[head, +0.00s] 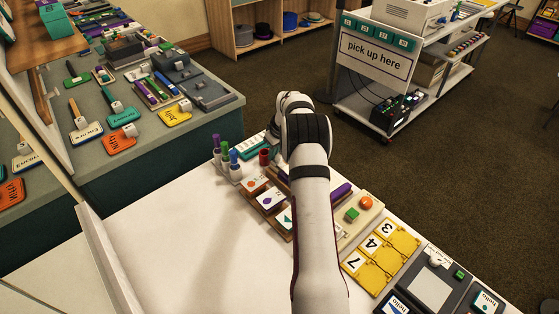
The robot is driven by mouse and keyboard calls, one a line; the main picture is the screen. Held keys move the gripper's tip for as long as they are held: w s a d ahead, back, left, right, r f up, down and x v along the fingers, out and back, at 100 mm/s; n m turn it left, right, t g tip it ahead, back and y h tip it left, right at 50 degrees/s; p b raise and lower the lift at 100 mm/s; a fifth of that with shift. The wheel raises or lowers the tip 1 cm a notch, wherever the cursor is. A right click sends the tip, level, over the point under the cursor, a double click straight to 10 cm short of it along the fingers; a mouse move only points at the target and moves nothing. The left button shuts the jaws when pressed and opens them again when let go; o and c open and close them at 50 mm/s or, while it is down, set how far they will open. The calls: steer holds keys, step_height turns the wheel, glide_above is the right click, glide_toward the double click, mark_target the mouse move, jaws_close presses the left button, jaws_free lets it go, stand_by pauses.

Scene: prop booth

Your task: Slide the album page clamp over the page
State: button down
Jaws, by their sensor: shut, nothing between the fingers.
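A dark grey board (456,293) near the right front of the white table looks like the album. A pale page (431,288) lies on it. A small light grey piece (438,259) at the page's far edge may be the clamp; it is too small to tell whether it overlaps the page. My arm reaches up the middle of the view, to the left of the board and well apart from it. My gripper's fingers are hidden behind the arm's far end.
Yellow number cards (382,255) lie left of the board. A tray with a green block (352,214) and an orange ball (366,202) sits beside my arm. Coloured pegs (225,157) stand farther back. The white table's left part (190,250) is clear.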

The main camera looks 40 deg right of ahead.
steer(key=shift+s, duration=0.9)
steer(key=shift+w+r, duration=0.15)
steer(key=shift+r, duration=1.35)
steer(key=shift+w+r, duration=0.1)
steer(key=shift+r, duration=1.4)
steer(key=s+a+r+m, duration=0.1)
steer(key=a+r, duration=0.3)
steer(key=a, duration=0.2)
steer(key=s+a+r, duration=0.2)
steer(key=a+r, duration=0.3)
steer(key=a, duration=0.2)
steer(key=s+a+r+m+g+y, duration=0.1)
steer(key=s+a+r, duration=0.1)
steer(key=s+a, duration=0.4)
steer(key=s+a+r+m+g+y, duration=0.1)
steer(key=s+a+r, duration=0.25)
steer(key=a, duration=0.45)
steer(key=s+a+f+m, duration=0.1)
steer(key=s+a, duration=0.3)
steer(key=s, duration=0.7)
steer(key=s+a+f+m+g, duration=0.1)
steer(key=s+a, duration=0.4)
steer(key=s, duration=0.5)
steer(key=shift+s+a+f+m+g, duration=0.2)
steer(key=shift+s+f+m+g, duration=0.15)
steer(key=shift+f, duration=0.35)
